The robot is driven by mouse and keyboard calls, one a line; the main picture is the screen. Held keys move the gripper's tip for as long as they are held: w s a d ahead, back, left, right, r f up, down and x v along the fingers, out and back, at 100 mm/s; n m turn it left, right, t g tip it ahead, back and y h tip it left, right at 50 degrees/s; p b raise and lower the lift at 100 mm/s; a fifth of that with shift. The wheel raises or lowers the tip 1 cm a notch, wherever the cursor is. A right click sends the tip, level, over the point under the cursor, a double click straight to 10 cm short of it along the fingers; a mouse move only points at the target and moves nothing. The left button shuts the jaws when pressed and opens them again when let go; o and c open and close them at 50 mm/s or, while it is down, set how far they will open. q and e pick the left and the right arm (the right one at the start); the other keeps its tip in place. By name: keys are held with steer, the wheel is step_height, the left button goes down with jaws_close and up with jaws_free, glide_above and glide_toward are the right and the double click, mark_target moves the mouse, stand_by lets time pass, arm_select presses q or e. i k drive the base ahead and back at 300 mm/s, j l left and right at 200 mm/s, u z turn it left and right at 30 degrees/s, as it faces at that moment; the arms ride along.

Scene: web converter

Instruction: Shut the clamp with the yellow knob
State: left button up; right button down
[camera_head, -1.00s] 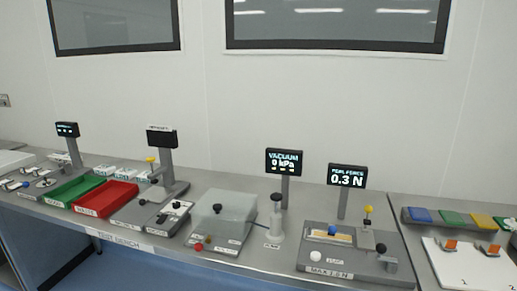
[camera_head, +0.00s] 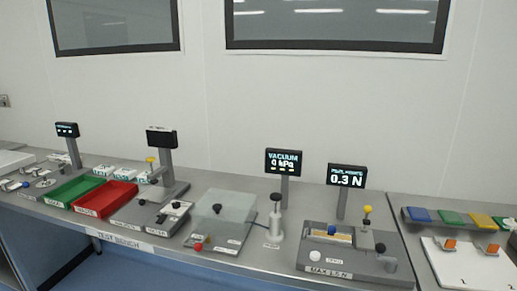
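A yellow knob (camera_head: 367,209) stands on top of a short upright stem on the peel-force fixture (camera_head: 318,257) at the right of the bench. The stem rises from a small grey block (camera_head: 365,239). A blue knob (camera_head: 332,229) sits lower, to the left of it, and a black knob (camera_head: 380,248) to the right. Whether the clamp under the yellow knob is open or shut is too small to tell. Another yellow knob (camera_head: 151,159) tops a device at the left. Neither of my grippers shows in this view.
A display reading 0.3 N (camera_head: 347,175) stands behind the fixture. Left of it are a pump-like post (camera_head: 275,225), a clear-covered vacuum box (camera_head: 228,212), and red (camera_head: 112,193) and green (camera_head: 70,193) trays. Blue, green and yellow pads (camera_head: 452,217) lie at the right.

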mark_target(367, 208)
steer(key=i+l+u, duration=0.1)
steer(key=l, duration=2.15)
steer(key=l+u, duration=0.1)
steer(key=l, duration=2.15)
steer(key=i, duration=0.05)
